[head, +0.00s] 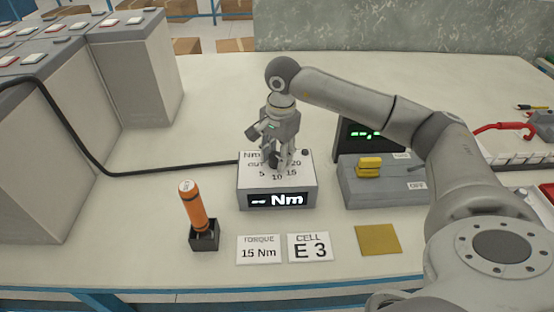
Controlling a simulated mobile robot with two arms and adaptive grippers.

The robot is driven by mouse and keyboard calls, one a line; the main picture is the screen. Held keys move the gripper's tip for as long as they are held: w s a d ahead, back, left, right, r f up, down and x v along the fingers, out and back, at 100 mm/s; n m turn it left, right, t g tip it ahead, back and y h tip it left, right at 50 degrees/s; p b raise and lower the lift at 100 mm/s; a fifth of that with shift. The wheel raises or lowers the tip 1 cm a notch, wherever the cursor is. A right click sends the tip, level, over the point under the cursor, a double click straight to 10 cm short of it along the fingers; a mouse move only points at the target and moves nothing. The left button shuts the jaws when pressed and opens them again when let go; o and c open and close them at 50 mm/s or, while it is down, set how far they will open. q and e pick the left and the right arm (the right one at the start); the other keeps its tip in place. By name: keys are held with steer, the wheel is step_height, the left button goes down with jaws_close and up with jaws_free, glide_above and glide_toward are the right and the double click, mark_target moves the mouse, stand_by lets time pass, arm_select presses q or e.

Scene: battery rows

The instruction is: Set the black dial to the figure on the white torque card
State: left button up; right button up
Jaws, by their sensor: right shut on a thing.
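The white torque card (259,250) lies at the front of the table and reads 15 Nm. My right gripper (282,163) points down onto the top of this box and is shut on the black dial there. The fingers hide most of the dial, so I cannot tell where its pointer stands. My left gripper is not in view.
An orange tool (192,208) stands upright in a black holder (204,238) at left. A cell card (310,247) reads E 3, beside a yellow square (378,239). A grey device with a yellow handle (369,167) stands at right. A black cable (150,172) meets the box. Tall battery blocks (140,80) fill the left.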

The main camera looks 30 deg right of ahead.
steer(key=shift+n+b, duration=0.5)
steer(key=shift+n, duration=0.5)
steer(key=o, duration=1)
steer(key=shift+o, duration=0.2)
step_height(320, 180, up, 12)
steer(key=shift+s+d, duration=0.2)
steer(key=shift+s, duration=0.15)
